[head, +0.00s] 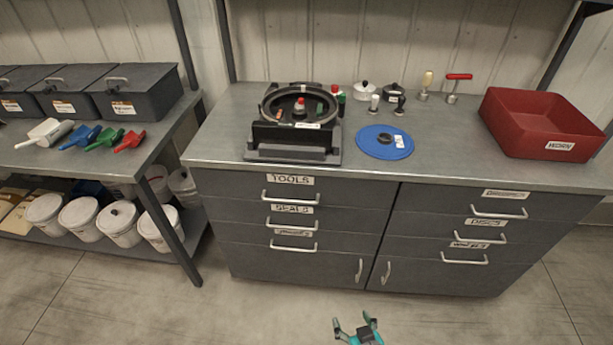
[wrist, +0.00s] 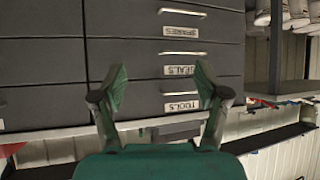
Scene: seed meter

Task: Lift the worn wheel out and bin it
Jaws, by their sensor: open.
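The seed meter (head: 267,133) is a black round housing on a dark base, left of centre on the workbench. Small red, green and brownish parts show in and around its ring; I cannot tell which part is the worn wheel. A blue disc (head: 371,147) with a dark hub and a white tag lies flat to the right of the meter.
The workbench (head: 440,135) is bare between the disc and the bin. White and black lidded pots (head: 364,90) and two handled tools (head: 457,87) stand behind. Drawers (head: 297,225) are shut. A left shelf holds dark boxes (head: 130,95), scoops (head: 85,137) and white buckets (head: 80,218).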

